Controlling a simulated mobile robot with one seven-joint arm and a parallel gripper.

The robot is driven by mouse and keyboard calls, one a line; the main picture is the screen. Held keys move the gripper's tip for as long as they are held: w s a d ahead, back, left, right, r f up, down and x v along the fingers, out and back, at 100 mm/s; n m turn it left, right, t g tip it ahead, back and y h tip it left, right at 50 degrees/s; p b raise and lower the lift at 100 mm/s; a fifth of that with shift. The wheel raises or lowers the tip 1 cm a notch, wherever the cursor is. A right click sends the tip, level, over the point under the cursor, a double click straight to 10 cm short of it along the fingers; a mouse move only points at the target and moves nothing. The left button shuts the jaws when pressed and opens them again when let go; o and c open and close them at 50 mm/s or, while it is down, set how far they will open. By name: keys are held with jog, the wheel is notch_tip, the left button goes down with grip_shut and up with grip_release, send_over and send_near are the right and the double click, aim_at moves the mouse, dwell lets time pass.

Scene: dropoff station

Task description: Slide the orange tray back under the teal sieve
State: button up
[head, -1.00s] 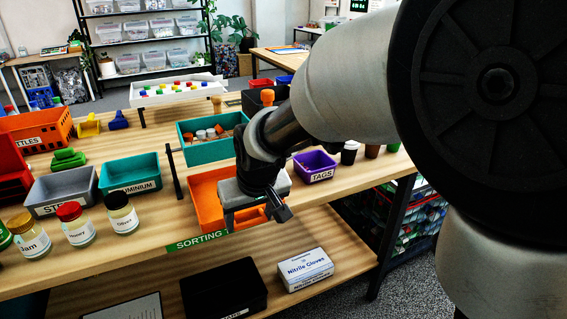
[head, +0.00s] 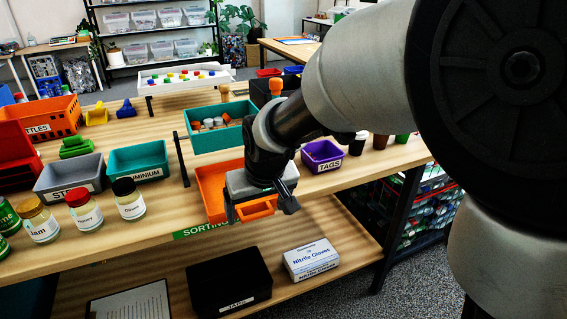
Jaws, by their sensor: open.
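The orange tray (head: 211,186) lies on the wooden bench with its front at the bench edge, in front of the teal sieve. The teal sieve (head: 215,143) is a teal box held up behind it on a frame, with several small white and orange-brown pieces inside. My gripper (head: 261,209) is open over the front right part of the tray. Its two fingers point down on either side of an orange front piece of the tray. I cannot tell whether they touch it. My gripper and wrist hide the tray's right and middle parts.
A purple TAGS bin (head: 322,156) stands close to the right of my arm. A teal ALUMINUM bin (head: 138,161) and several jars (head: 129,200) stand to the left. A black bin (head: 229,283) and a glove box (head: 312,259) sit on the lower shelf.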

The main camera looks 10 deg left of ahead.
jog(key=p+v, duration=0.4)
jog(key=v, duration=1.3)
jog(key=s+d+f+m+t+h, duration=0.1)
jog(key=s+d+m, duration=0.35)
jog(key=d, duration=0.75)
jog(key=s+d+m+h, duration=0.1)
jog(key=s+d+m, duration=0.1)
jog(key=s+d, duration=0.75)
notch_tip(320, 180, up, 20)
jog(key=w+d+p, duration=0.2)
jog(key=p, duration=1.8)
jog(key=shift+w, duration=0.35)
jog(key=shift+d, duration=0.1)
jog(key=shift+c, duration=0.4)
jog(key=c, duration=1.7)
